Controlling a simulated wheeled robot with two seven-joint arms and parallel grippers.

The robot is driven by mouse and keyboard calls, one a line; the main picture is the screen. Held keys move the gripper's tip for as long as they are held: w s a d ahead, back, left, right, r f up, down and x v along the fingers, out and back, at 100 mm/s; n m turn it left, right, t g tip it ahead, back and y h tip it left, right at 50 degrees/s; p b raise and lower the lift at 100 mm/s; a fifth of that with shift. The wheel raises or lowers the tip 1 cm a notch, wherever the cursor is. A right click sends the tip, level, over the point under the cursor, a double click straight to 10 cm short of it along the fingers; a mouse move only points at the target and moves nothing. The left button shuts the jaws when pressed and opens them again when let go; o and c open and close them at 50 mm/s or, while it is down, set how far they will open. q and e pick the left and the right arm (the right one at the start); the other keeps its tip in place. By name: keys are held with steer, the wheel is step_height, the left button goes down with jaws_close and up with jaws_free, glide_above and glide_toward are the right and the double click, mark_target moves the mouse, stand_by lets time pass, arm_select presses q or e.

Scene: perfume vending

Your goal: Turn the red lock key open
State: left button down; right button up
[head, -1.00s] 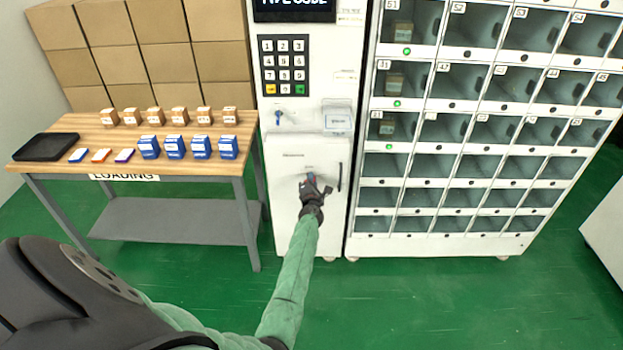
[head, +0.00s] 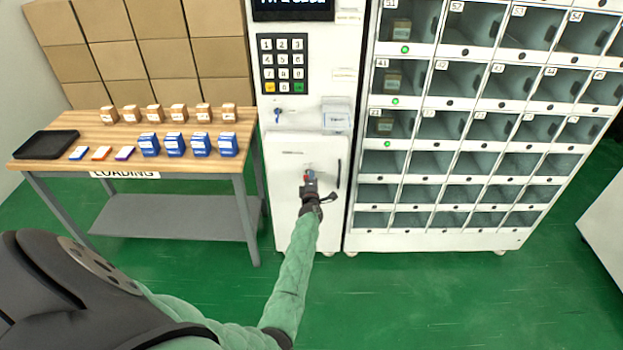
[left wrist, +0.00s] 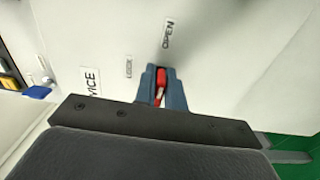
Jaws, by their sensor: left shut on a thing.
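The red lock key (left wrist: 160,82) is on the lower white door (head: 288,180) of the vending machine. In the left wrist view it stands between the two blue-grey fingers of my left gripper (left wrist: 161,88), which are shut on it. The printed OPEN label (left wrist: 168,33) is above the key and slightly right; the smaller LOCK label (left wrist: 128,67) is to its left. In the head view my left gripper (head: 309,177) is at the door, and it largely hides the key. The key's base is hidden. My right gripper is not in view.
A dark door handle (head: 339,174) is just right of my gripper. A blue key (head: 277,115) sits higher on the machine, under the keypad (head: 283,65). A wooden table (head: 100,135) with boxes stands left; the glass-fronted lockers (head: 440,130) stand right.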

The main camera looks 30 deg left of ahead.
arm_select(q)
steer(key=shift+f, duration=0.1)
steer(key=c, duration=1.5)
jaws_free()
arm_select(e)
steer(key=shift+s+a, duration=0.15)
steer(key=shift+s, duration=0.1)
